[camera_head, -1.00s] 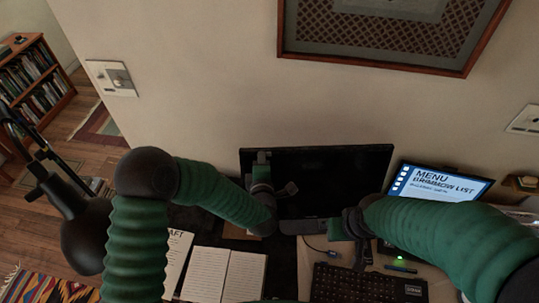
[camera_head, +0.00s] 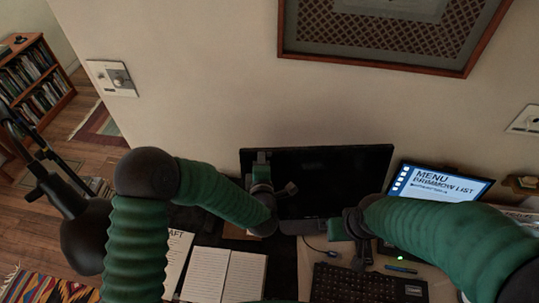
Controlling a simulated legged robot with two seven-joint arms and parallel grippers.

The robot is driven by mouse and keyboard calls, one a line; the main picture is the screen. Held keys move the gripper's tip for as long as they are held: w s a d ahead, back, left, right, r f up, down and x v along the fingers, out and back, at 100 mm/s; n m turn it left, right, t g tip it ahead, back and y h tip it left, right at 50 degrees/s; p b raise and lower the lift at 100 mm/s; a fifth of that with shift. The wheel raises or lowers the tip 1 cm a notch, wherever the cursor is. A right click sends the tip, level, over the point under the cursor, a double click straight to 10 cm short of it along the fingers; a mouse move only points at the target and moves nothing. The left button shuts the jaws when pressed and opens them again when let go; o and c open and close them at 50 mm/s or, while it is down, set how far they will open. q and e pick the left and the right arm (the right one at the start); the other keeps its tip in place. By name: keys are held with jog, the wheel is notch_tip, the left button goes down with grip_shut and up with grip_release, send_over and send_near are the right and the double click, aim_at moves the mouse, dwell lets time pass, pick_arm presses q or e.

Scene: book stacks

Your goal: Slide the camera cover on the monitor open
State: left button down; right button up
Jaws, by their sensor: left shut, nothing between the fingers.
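The dark monitor (camera_head: 335,180) stands against the wall, its black screen facing me. I cannot make out the camera cover on it; it is too small or hidden. My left gripper (camera_head: 261,157) is in front of the monitor's left part, its tips near the top left edge. It is shut with nothing in it. Whether it touches the monitor I cannot tell. My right gripper (camera_head: 355,249) points down below the monitor's lower right, above the desk by the keyboard. Its fingers are small and dark, so I cannot tell whether it is open or shut.
A lit menu screen (camera_head: 438,184) stands right of the monitor. A black keyboard (camera_head: 365,285) and an open notebook (camera_head: 225,275) lie on the desk. A dark lamp (camera_head: 85,235) is at the left. A framed picture (camera_head: 390,55) hangs above.

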pick_arm(q)
jog(key=shift+d, duration=1.1)
dwell(0.5)
jog(key=shift+s, duration=0.1)
jog(key=a+v, duration=0.1)
jog(key=v, duration=0.6)
jog(key=shift+p, duration=0.3)
jog(key=s+a+f+m+g+h+b, duration=0.1)
jog(key=s+a+f+m+g+b, duration=0.1)
jog(key=a+f+m+g+b, duration=0.25)
jog(key=s+a+f+m+g+h+b, duration=0.1)
jog(key=s+a+f+m+g+b, duration=0.1)
jog(key=a+f+m+b, duration=0.35)
jog(key=s+a+f+m+g+y+b, duration=0.1)
jog(key=s+a+f+m+g, duration=0.1)
jog(key=s+a+m, duration=0.2)
jog(key=s+a+f+m+g+y+b, duration=0.1)
jog(key=s+a+f+m+g+b, duration=0.1)
jog(key=s+a, duration=0.5)
jog(key=s+f+m+g, duration=0.1)
jog(key=s+m, duration=0.1)
jog(key=s, duration=0.1)
jog(key=shift+s+g+b, duration=0.25)
jog(key=shift+g+b, duration=0.05)
jog(key=shift+g, duration=0.05)
